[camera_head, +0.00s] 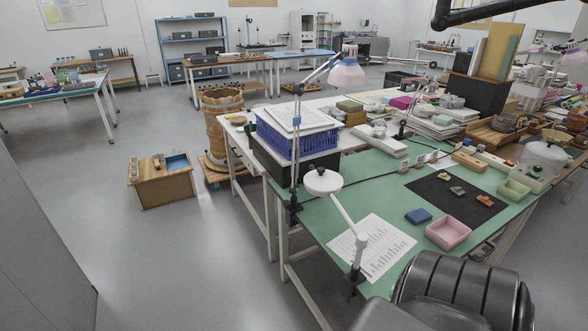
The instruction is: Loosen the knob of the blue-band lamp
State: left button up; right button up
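A jointed desk lamp with a blue band (297,121) on its upright pole is clamped to the left edge of the green-topped table (325,215). Its dark clamp (293,213) sits at the table edge. Its arm slants up right to a pale pinkish shade (347,73). The knob is too small to make out. A second lamp with a round white head (323,182) stands nearer, its dark clamp (353,288) at the near edge. Neither of my grippers shows in this view.
A blue crate (297,143) of papers stands behind the blue-band lamp. A printed sheet (378,248), blue block (418,215), pink tray (448,233) and dark mat (430,185) with sherds lie on the green table. A large dark rounded shape (460,290) blocks the near right.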

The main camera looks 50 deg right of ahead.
aim_at(287, 204)
jog(key=z, duration=0.75)
jog(key=i, duration=0.75)
jog(key=z, duration=0.9)
